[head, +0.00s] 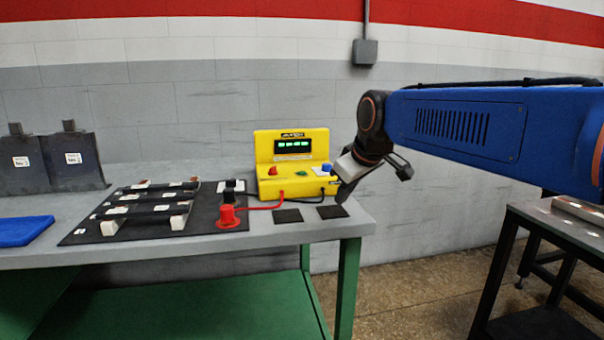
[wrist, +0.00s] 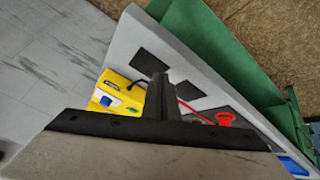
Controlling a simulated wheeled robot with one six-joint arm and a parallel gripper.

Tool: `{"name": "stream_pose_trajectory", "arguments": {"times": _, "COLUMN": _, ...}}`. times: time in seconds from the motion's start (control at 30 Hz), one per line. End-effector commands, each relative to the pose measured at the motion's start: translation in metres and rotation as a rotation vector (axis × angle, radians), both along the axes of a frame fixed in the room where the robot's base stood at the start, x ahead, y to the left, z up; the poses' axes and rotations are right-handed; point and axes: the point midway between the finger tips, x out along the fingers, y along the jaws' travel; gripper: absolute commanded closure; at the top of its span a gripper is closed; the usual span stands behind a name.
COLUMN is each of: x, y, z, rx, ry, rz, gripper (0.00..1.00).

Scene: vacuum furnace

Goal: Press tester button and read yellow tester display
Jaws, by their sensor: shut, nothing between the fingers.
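The yellow tester (head: 292,158) stands at the back right of the grey workbench, with a dark display (head: 293,146) showing small green characters too small to read. On its front are a red knob (head: 272,170), a green button (head: 301,173) and a blue knob (head: 327,168).
A red probe (head: 228,214) and a black probe (head: 229,192) stand left of the tester, with a red cable. Two dark square pads (head: 288,216) lie in front. A black mat (head: 80,236) holds bar-like parts. A dark table (head: 560,228) stands right.

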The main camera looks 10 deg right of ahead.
Motion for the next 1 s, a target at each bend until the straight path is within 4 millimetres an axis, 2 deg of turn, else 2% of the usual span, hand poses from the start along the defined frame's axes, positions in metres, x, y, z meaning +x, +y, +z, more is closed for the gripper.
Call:
{"name": "stream_pose_trajectory", "arguments": {"times": 0.03, "x": 0.017, "y": 0.002, "z": 0.008, "rx": -0.011, "ry": -0.010, "rz": 0.022, "gripper": 1.00}}
{"name": "stream_pose_trajectory", "arguments": {"times": 0.3, "x": 0.101, "y": 0.014, "z": 0.051, "rx": -0.082, "ry": -0.083, "rz": 0.149, "gripper": 1.00}}
{"name": "stream_pose_trajectory", "arguments": {"times": 0.6, "x": 0.192, "y": 0.027, "z": 0.088, "rx": -0.168, "ry": -0.164, "rz": 0.280, "gripper": 1.00}}
{"name": "stream_pose_trajectory", "arguments": {"times": 0.8, "x": 0.232, "y": 0.034, "z": 0.101, "rx": -0.211, "ry": -0.201, "rz": 0.339, "gripper": 1.00}}
{"name": "stream_pose_trajectory", "arguments": {"times": 1.0, "x": 0.247, "y": 0.037, "z": 0.107, "rx": -0.229, "ry": -0.217, "rz": 0.363, "gripper": 1.00}}
